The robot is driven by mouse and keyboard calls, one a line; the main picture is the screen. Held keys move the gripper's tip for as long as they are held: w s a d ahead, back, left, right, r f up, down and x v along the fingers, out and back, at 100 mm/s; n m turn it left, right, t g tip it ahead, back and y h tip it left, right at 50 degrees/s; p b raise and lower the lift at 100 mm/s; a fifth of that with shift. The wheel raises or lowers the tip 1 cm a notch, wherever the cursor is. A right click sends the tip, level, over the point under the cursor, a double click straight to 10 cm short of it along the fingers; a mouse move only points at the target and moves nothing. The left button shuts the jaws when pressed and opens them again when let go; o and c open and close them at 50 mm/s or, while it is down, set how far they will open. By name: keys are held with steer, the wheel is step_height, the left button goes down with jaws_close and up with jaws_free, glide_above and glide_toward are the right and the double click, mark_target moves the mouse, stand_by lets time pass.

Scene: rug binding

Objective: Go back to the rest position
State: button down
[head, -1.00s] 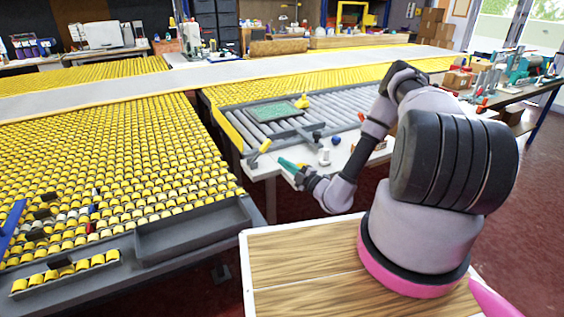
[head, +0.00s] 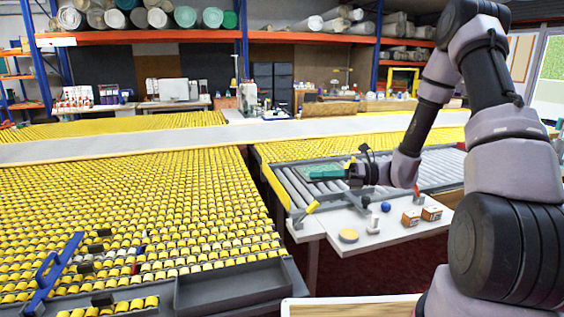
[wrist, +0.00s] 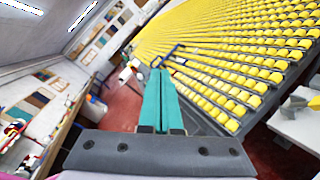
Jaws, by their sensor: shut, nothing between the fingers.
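My gripper (head: 338,170) is in the head view, raised above the rollers and the white worktop, pointing left. Its teal fingers overlap the green patch there, so the tips are hard to make out. In the wrist view my gripper (wrist: 162,72) shows two long teal fingers pressed together with nothing between them. My arm stands bent at the right of the head view, its elbow high.
The yellow roller table (head: 130,195) fills the left, with a blue handle (head: 55,265) and a grey tray (head: 232,284) at its front. The white worktop (head: 375,238) carries a yellow disc (head: 348,236), a blue ball (head: 386,206) and small boxes (head: 411,218).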

steer(key=s+d+r+n+t+h, duration=0.3)
steer(key=s+d+r+n+h, duration=0.4)
steer(key=s+r+n, duration=0.3)
steer(key=s+d+r+n+t+h, duration=0.3)
steer(key=s+d+r+n+h, duration=0.3)
steer(key=r+n, duration=0.7)
steer(key=s+n+h, duration=0.1)
steer(key=s+h, duration=0.1)
steer(key=s, duration=0.1)
steer(key=shift+s+d+r, duration=0.25)
steer(key=shift+s+d, duration=0.1)
steer(key=shift+d, duration=0.05)
steer(key=shift+d, duration=0.1)
